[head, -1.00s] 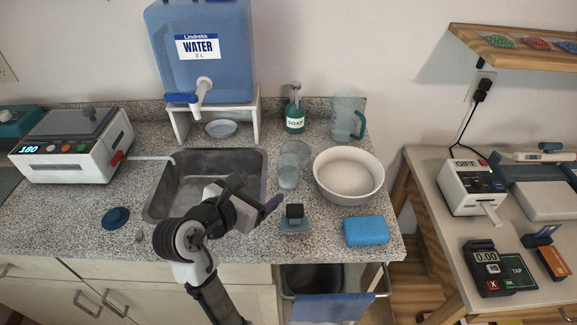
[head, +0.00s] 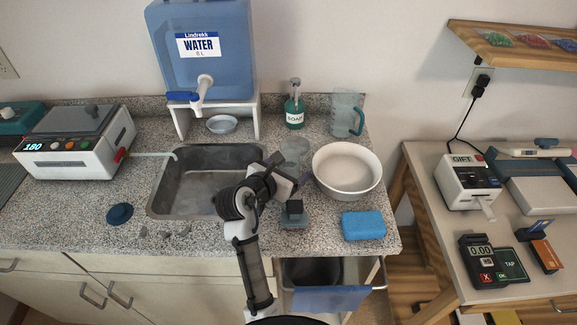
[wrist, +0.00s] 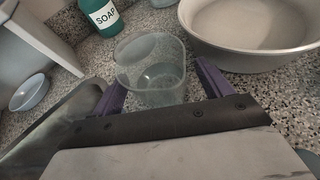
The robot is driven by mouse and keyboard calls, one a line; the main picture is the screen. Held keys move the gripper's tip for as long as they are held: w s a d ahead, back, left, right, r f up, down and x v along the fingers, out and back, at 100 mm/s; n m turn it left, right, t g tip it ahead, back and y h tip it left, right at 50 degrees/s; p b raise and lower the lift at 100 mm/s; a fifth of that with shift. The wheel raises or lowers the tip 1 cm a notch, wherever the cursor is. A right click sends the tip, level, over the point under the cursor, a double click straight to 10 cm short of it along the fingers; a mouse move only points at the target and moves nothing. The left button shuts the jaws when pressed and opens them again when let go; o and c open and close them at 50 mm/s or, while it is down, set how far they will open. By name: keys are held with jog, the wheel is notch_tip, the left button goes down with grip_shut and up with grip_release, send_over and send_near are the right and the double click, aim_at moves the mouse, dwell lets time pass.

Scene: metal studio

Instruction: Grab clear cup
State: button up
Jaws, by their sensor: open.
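The clear cup (head: 294,150) stands upright on the speckled counter between the sink and the white bowl, partly hidden behind my gripper in the head view. In the wrist view the clear cup (wrist: 150,65) is directly ahead, with its lower part between the two purple fingers. My gripper (wrist: 158,85) is open, with one finger on each side of the cup, and the cup is not gripped. In the head view my gripper (head: 290,172) is just in front of the cup. Whether a finger touches the cup I cannot tell.
The white bowl (head: 347,187) is close on the right of the cup. The soap bottle (head: 294,112) and a clear pitcher (head: 345,112) stand behind. The sink (head: 180,180) is left.

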jog(key=shift+w+d+f, duration=0.15)
jog(key=shift+w, duration=0.05)
jog(key=c, duration=1.1)
jog(key=shift+r, duration=0.25)
